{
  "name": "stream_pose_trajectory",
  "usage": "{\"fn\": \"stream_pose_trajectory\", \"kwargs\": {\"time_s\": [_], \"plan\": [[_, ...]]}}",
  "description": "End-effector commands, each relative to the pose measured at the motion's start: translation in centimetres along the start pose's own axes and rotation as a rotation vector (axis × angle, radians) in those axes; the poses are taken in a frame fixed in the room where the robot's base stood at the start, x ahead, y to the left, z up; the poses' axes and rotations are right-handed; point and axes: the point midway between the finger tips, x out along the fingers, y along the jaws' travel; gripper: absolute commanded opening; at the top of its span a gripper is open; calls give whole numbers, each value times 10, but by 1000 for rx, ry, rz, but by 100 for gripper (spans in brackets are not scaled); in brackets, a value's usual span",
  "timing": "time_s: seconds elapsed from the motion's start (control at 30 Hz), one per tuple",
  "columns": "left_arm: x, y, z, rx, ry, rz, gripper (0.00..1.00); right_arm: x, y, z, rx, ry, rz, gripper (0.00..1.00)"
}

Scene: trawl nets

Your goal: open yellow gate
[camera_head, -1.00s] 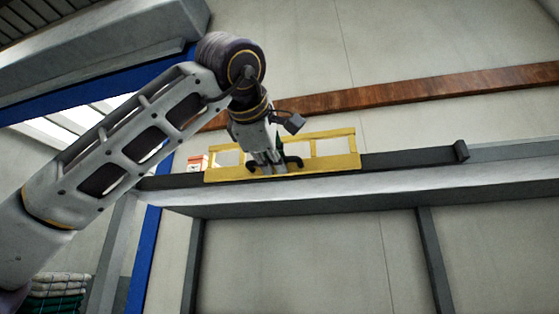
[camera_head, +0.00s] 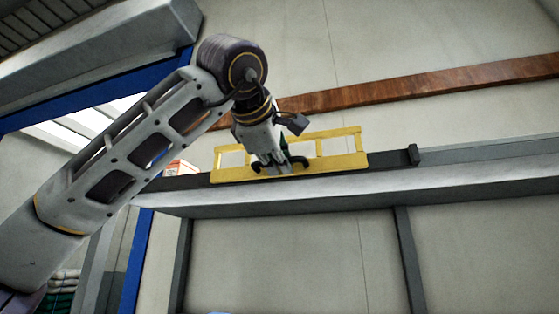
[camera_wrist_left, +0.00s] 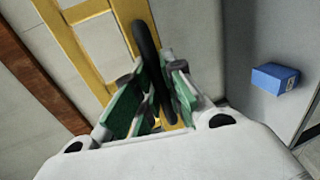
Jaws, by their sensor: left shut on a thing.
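The yellow gate (camera_head: 343,161) is a low frame with several openings, standing along a dark rail on a high ledge. A black handle (camera_head: 299,161) is fixed to its near face. My left gripper (camera_head: 272,166) reaches in from the left, in front of the gate, and is shut on the handle. In the left wrist view, the green-padded fingers of my left gripper (camera_wrist_left: 157,96) sit on both sides of the black handle (camera_wrist_left: 147,48), with the yellow gate (camera_wrist_left: 80,54) behind. The fingers hide part of the handle. My right gripper is not in view.
The dark rail (camera_head: 388,164) ends at a raised stop (camera_head: 413,155) right of the gate. The pale ledge (camera_head: 340,189) runs beneath. A white and red box (camera_head: 178,168) is left of the gate. A blue box (camera_wrist_left: 274,79) shows in the wrist view.

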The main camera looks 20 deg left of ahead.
Motion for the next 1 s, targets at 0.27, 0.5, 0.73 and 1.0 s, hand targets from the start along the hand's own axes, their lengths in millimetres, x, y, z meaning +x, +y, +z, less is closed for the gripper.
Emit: {"fn": "stream_pose_trajectory", "kwargs": {"time_s": [0.27,0.5,0.73,1.0], "plan": [[0,-2,0,3,0,-3,0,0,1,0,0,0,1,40],[1,-2,0,2,0,-4,18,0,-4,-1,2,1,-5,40],[0,-1,0,1,1,-1,34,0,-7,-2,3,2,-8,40],[-1,0,0,0,1,0,34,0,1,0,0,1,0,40]]}}
